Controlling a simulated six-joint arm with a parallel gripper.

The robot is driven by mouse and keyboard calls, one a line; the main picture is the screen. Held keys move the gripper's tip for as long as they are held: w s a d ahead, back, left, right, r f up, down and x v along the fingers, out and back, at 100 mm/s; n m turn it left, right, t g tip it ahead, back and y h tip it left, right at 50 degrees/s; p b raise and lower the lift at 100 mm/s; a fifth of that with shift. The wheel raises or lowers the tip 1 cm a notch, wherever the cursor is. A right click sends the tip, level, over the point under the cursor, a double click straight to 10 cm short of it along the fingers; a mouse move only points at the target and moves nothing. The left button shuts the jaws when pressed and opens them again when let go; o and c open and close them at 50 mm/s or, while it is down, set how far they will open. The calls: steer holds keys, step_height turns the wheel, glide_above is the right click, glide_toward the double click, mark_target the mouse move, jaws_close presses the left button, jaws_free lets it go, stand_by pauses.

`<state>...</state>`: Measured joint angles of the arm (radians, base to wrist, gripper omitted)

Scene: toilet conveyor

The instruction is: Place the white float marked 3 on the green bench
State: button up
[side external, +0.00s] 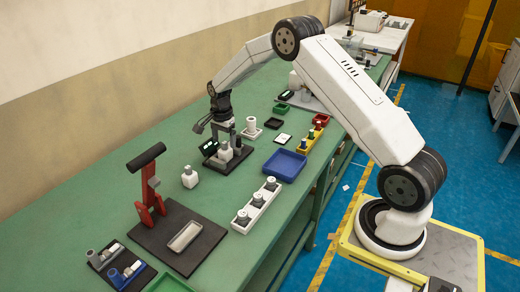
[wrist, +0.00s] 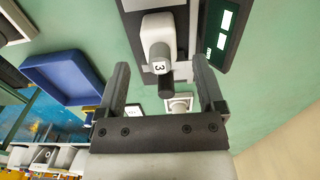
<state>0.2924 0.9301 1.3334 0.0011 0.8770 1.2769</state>
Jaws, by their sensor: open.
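The white float marked 3 (wrist: 158,62) shows in the wrist view, its numbered end facing the camera. It sits on a dark fixture with a display (wrist: 222,32). In the side view the float (side external: 225,152) stands on this fixture on the green bench (side external: 110,232). My gripper (side external: 217,124) is just above it, pointing down. In the wrist view my gripper (wrist: 160,70) is open, with one finger on each side of the float's numbered end.
Another white float (side external: 190,177) stands on bare bench left of the fixture. A red stand (side external: 148,195) rises at the left. Bench between it and the wall is clear.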

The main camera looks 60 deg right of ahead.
mark_target(224, 144)
step_height(224, 144, up, 8)
steer(key=shift+f, duration=0.1)
stand_by(0.8)
steer(key=shift+s+a+n, duration=0.25)
steer(key=shift+a+n, duration=0.05)
steer(key=shift+a, duration=0.1)
steer(key=s+a+n+t, duration=0.1)
steer(key=s+a+n, duration=0.6)
steer(key=s, duration=0.5)
steer(key=s+a+n+t, duration=0.1)
steer(key=s+a+n, duration=0.7)
steer(key=s+n, duration=0.2)
steer(key=shift+s+t, duration=0.3)
steer(key=shift+s, duration=0.9)
